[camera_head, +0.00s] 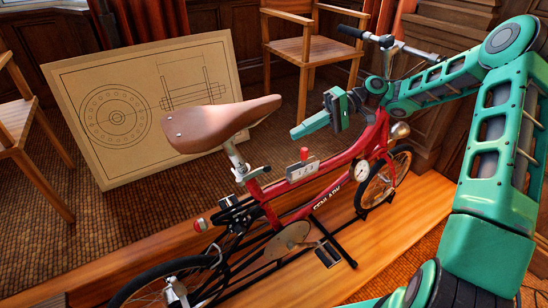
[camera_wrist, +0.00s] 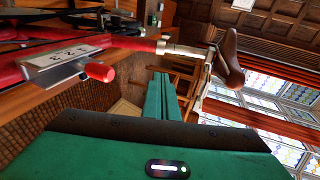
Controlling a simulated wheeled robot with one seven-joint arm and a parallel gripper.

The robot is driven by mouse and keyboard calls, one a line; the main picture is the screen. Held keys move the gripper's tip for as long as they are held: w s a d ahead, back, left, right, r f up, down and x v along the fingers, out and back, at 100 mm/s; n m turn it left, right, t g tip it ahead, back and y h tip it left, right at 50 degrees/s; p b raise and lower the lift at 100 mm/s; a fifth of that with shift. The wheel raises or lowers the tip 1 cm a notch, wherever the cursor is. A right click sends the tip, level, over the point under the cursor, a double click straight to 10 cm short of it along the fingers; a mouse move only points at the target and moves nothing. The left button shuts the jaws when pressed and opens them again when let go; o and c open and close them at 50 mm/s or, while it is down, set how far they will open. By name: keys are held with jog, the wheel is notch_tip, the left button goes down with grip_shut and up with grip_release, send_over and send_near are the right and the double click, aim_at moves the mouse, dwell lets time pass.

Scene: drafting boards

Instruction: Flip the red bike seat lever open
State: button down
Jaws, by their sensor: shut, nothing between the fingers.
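The red bike (camera_head: 330,195) stands upright with its brown seat (camera_head: 222,122) on a silver post. In the wrist view the seat (camera_wrist: 229,60) is at the upper right. In the head view the clamp (camera_head: 254,173) is too small to make out a lever. My gripper (camera_head: 294,133) is shut and empty, above the frame, right of the seat. Its green fingers also show in the wrist view (camera_wrist: 166,76), apart from the bike.
A plate marked with numbers (camera_head: 303,171) with a red knob (camera_head: 304,154) sits on the frame's top tube, below my gripper. A drafting board (camera_head: 95,158) leans behind the bike. A wooden chair (camera_head: 305,45) stands behind. The bike stands on a wooden platform (camera_head: 400,235).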

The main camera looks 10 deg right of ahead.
jog(key=shift+a, duration=0.15)
send_near(254, 175)
jog(key=w+a+f, duration=0.1)
jog(key=w+a, duration=0.3)
jog(key=w, duration=0.1)
jog(key=shift+s+d+f, duration=0.1)
jog(key=shift+s+f, duration=0.05)
jog(key=shift+s, duration=0.85)
jog(key=shift+s+d+f, duration=0.1)
jog(key=shift+s, duration=0.9)
